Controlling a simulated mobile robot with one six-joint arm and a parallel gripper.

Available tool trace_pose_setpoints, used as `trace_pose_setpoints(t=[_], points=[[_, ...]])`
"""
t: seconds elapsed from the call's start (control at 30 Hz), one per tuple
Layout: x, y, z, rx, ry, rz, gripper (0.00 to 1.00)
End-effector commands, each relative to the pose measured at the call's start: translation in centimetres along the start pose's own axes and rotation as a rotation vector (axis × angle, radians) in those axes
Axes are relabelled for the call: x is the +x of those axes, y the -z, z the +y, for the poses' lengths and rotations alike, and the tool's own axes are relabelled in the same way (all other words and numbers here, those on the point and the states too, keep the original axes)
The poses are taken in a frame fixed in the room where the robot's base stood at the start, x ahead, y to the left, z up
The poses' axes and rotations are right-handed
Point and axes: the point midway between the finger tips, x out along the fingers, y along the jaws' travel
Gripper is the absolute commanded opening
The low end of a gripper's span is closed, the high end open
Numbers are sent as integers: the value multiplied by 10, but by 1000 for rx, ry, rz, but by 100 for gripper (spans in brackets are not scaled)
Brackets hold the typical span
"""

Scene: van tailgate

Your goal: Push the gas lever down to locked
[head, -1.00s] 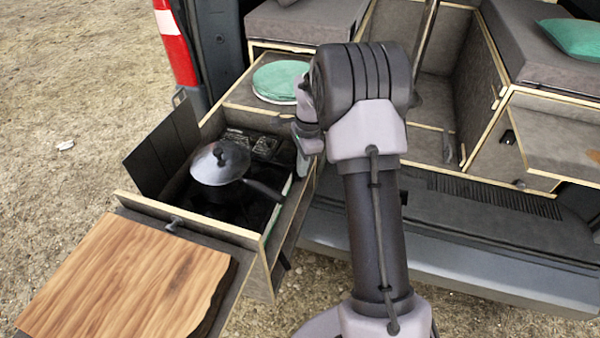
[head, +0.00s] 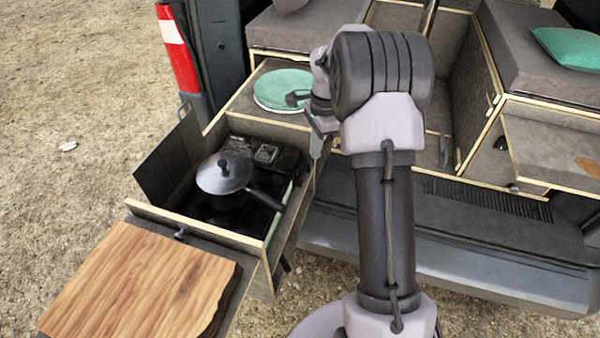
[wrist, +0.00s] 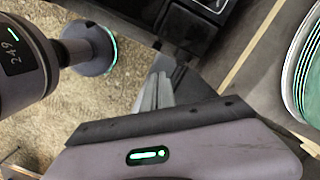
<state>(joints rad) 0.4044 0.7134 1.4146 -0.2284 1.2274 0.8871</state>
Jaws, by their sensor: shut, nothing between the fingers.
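I cannot pick out the gas lever in either view; it may be hidden or too small to tell. My gripper (head: 318,146) is shut and empty, at the right rear side of the drawer. In the wrist view my gripper (wrist: 160,68) points up the picture, with the ground to its left and a black edge of the stove (wrist: 202,8) above.
A wooden board (head: 135,285) is at the drawer's front. A black panel (head: 168,150) stands at the left. The van's bumper (head: 480,255) runs at the right. Bare ground lies left.

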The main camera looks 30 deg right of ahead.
Motion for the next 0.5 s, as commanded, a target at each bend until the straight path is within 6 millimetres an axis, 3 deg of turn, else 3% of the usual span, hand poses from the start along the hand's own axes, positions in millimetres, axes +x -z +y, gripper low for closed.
trace_pose_setpoints(t=[0.03, 0.2, 0.33, 0.5], points=[[-17, 0, 0, 1, 2, 0, 0], [-57, 0, 0, 1, 2, 0, 0], [-79, 0, 0, -1, 0, 0, 0], [-91, 0, 0, 0, 0, -1, 0]])
